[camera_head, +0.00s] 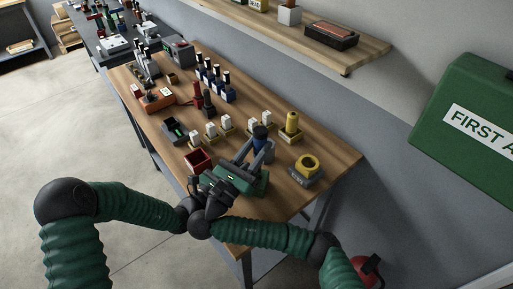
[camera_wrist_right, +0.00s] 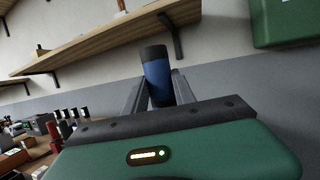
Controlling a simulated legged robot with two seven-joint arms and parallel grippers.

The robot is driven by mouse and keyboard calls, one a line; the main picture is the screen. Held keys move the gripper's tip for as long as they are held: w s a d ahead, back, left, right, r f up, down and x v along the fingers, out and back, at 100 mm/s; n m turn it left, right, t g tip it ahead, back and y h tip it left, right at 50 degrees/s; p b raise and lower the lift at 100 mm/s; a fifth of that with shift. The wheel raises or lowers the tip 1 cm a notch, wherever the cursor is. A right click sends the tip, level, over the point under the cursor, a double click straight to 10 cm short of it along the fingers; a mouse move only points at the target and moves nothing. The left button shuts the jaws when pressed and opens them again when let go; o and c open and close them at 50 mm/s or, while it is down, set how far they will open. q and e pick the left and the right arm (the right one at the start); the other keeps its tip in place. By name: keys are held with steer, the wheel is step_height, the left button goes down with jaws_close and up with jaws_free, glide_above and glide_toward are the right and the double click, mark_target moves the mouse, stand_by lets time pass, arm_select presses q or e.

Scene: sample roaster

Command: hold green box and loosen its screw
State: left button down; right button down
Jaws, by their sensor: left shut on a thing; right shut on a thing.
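My right gripper (camera_head: 259,143) has a green housing with a lit indicator. Its two grey fingers are shut on a blue cylinder with a dark top (camera_wrist_right: 157,76). The cylinder stands between the fingers, near upright in the right wrist view, and shows partly in the head view. My left gripper (camera_head: 212,191) is lower, close beside the right gripper's housing. Its dark parts overlap with that housing, and I cannot make out what it is shut on. I cannot pick out a separate green box in the grippers or its screw.
A red open tray (camera_head: 198,160) lies close behind the left gripper. A yellow ring on a grey base (camera_head: 307,165) and a yellow cylinder (camera_head: 291,122) stand to the right. White cups and dark bottles crowd the wooden bench (camera_head: 331,167). A green first-aid case (camera_head: 465,125) hangs on the wall.

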steer(key=shift+s+a+r, duration=0.1)
steer(key=shift+a+r, duration=0.1)
steer(key=shift+r, duration=0.95)
arm_select(q)
steer(key=c, duration=1.3)
jaws_free()
steer(key=v, duration=1.2)
steer(key=shift+w+a, duration=0.1)
steer(key=shift+w, duration=0.05)
steer(key=shift+f, duration=0.1)
